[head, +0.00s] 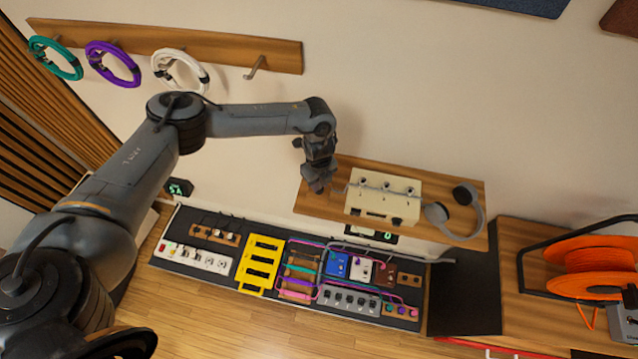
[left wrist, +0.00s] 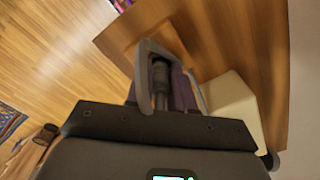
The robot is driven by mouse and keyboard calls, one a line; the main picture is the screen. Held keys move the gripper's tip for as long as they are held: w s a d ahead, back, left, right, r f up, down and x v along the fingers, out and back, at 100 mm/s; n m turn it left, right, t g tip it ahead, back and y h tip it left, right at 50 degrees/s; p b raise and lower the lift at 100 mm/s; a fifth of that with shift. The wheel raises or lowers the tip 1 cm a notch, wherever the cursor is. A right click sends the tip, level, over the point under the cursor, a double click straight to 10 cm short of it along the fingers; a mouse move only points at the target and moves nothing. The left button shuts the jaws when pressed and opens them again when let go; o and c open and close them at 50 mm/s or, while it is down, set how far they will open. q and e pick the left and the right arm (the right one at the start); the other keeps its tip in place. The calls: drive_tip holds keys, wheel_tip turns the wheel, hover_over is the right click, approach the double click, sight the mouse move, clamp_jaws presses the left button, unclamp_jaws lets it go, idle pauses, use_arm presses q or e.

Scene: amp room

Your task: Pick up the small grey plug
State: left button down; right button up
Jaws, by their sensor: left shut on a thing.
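My left gripper (head: 318,183) is over the left part of a wooden wall shelf (head: 318,207), left of the cream amp. It is shut on the small grey plug (left wrist: 161,82), a dark grey cylinder between the fingers in the left wrist view. A grey loop (left wrist: 143,75) curves around the plug; I cannot tell whether it is its cable. In the head view the gripper hides the plug. My right gripper is not in view.
The cream amp (head: 383,207) stands close right of my left gripper, with headphones (head: 460,211) beside it. A pedalboard (head: 214,281) lies below. Coloured cable coils (head: 113,62) hang on a rail above. An orange reel (head: 590,268) stands at the right.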

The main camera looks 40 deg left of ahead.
use_arm(q)
drive_tip(key=shift+r, duration=0.1)
drive_tip(key=shift+r, duration=0.4)
drive_tip(key=r, duration=0.1)
drive_tip(key=r+b, duration=0.1)
drive_tip(key=r, duration=0.1)
drive_tip(key=shift+w+d+r, duration=0.15)
drive_tip(key=shift+w+d, duration=0.05)
drive_tip(key=shift+d, duration=0.1)
drive_tip(key=w+d+r+b, duration=0.1)
drive_tip(key=w+d+r, duration=0.4)
drive_tip(key=d, duration=0.4)
drive_tip(key=shift+w+d+r, duration=0.15)
drive_tip(key=shift+d+r, duration=0.2)
drive_tip(key=shift+r, duration=0.55)
